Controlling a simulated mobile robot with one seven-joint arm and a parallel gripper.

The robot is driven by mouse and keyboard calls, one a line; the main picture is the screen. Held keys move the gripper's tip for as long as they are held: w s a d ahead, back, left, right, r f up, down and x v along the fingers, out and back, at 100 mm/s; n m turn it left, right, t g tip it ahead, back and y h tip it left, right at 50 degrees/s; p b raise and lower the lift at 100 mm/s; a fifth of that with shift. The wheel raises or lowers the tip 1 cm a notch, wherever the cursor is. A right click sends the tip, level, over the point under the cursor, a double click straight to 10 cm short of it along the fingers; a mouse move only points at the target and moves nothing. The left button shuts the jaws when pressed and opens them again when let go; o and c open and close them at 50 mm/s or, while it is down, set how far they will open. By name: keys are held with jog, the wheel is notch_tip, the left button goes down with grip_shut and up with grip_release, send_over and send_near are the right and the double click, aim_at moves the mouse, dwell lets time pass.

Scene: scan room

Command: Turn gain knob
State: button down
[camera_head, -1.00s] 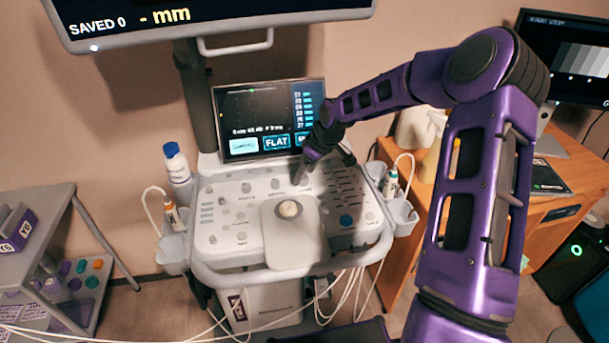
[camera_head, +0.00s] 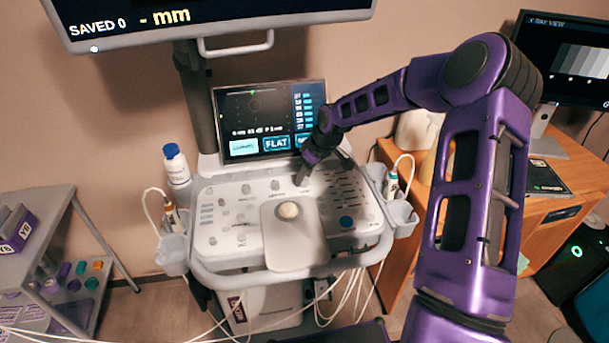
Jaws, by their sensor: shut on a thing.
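The ultrasound console (camera_head: 222,243) stands in the middle of the view, with several small knobs on its grey panel. My purple arm reaches in from the right, and my gripper (camera_head: 304,178) points down at the upper middle of the panel. It is shut on a small knob there, mostly hidden by the fingers; a label below it is too small to read for certain. Other knobs (camera_head: 275,185) stand to the left of my gripper. The console's touch screen (camera_head: 268,120) is just behind my gripper.
A large monitor (camera_head: 210,18) overhangs the top. A white bottle with a blue cap (camera_head: 176,167) stands left of the screen. Probes (camera_head: 172,215) hang in side holders. A grey cart (camera_head: 40,205) is at left, a wooden desk (camera_head: 405,240) at right. Cables hang in front below.

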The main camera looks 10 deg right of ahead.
jog(key=m+h+b, duration=0.1)
jog(key=m+b, duration=0.2)
jog(key=b, duration=0.1)
jog(key=shift+a+f+m+t, duration=0.1)
jog(key=shift+f+m+t, duration=0.05)
jog(key=shift+m+t, duration=0.25)
jog(key=shift+m+h+b, duration=0.4)
jog(key=shift+m+b, duration=0.35)
jog(key=shift+m, duration=0.15)
jog(key=c, duration=0.5)
grip_release()
jog(key=shift+r, duration=0.2)
jog(key=p+v, duration=0.2)
jog(key=v, duration=1.5)
jog(key=shift+s, duration=0.3)
